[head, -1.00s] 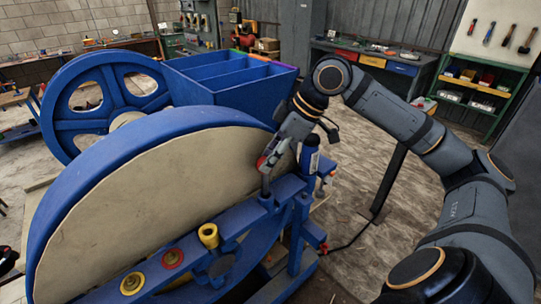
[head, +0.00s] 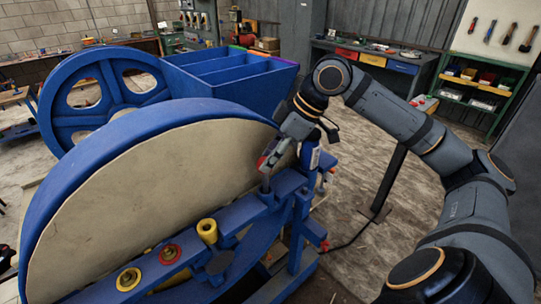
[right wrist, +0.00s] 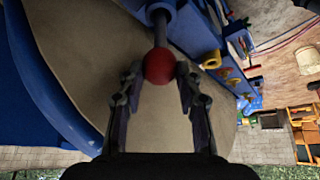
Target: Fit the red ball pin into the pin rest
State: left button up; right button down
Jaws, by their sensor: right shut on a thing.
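The red ball pin shows as a red ball (head: 262,160) on a grey shaft that points down to the blue beam. In the right wrist view the red ball (right wrist: 160,66) sits between the fingertips, with the shaft (right wrist: 163,25) running away from me. My right gripper (head: 267,157) is shut on the ball and holds the pin about upright, in front of the pale wheel face. Whether the shaft's tip touches the beam or enters a hole is unclear. A red-ringed seat (head: 170,254) lies on the beam; I cannot tell which fitting is the pin rest. My left gripper is not in view.
The blue crusher has a large front wheel (head: 110,135), a rear spoked wheel (head: 56,112) and an open hopper (head: 225,65). A yellow sleeve (head: 207,232) and a yellow-ringed seat (head: 129,279) are on the beam (head: 240,215). Floor right of the crusher is mostly clear.

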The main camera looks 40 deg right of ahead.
jog(key=shift+f+b, duration=2.85)
jog(key=shift+f, duration=0.1)
jog(key=c, duration=0.8)
grip_release()
jog(key=shift+r, duration=0.1)
